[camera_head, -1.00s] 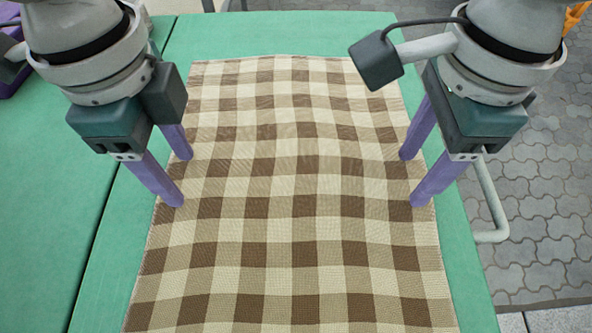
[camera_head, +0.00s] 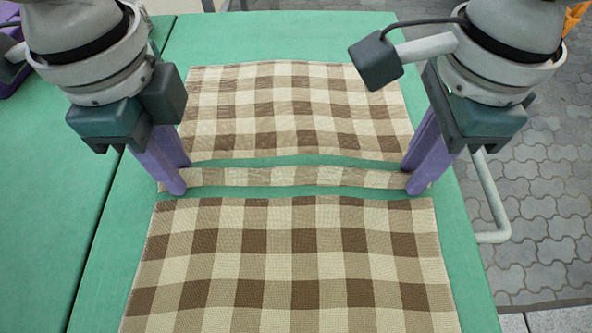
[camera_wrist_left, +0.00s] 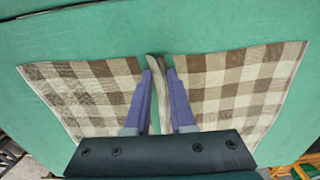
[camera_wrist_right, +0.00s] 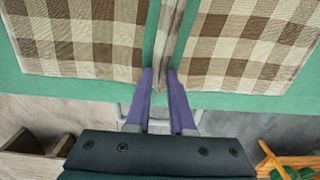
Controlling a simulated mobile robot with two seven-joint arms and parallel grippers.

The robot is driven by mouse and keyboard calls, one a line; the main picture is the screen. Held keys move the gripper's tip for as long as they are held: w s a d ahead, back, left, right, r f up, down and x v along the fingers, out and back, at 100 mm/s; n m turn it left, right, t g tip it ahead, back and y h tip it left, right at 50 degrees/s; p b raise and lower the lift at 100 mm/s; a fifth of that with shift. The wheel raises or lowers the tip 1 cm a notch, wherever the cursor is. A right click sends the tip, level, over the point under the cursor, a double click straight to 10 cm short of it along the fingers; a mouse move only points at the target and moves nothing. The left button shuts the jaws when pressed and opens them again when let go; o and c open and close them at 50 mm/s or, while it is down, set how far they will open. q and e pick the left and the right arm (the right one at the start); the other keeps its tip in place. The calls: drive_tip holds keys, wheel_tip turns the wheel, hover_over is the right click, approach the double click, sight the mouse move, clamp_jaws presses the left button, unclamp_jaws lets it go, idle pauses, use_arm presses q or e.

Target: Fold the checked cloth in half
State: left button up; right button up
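The checked cloth (camera_head: 290,265) is brown, tan and cream, and lies on the green table. It shows as a large near part, a far part (camera_head: 290,105) and a narrow strip (camera_head: 295,178) between them, with green bands separating them. The strip spans between my two grippers. My left gripper (camera_head: 182,178) is at the strip's left end, its purple fingers on either side of it; the left wrist view shows the strip (camera_wrist_left: 158,100) between them. My right gripper (camera_head: 410,180) is likewise at the right end. The fingers are close together; whether they press the strip is unclear.
The green table (camera_head: 80,230) is bare left of the cloth, with a seam there. Its right edge lies close beyond the cloth, above grey paving (camera_head: 540,210). A pale rail (camera_head: 492,210) stands at that edge. An orange object (camera_head: 575,18) is at the far right.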

use_arm(q)
clamp_jaws()
use_arm(e)
clamp_jaws()
use_arm(q)
drive_tip(key=shift+f, duration=0.1)
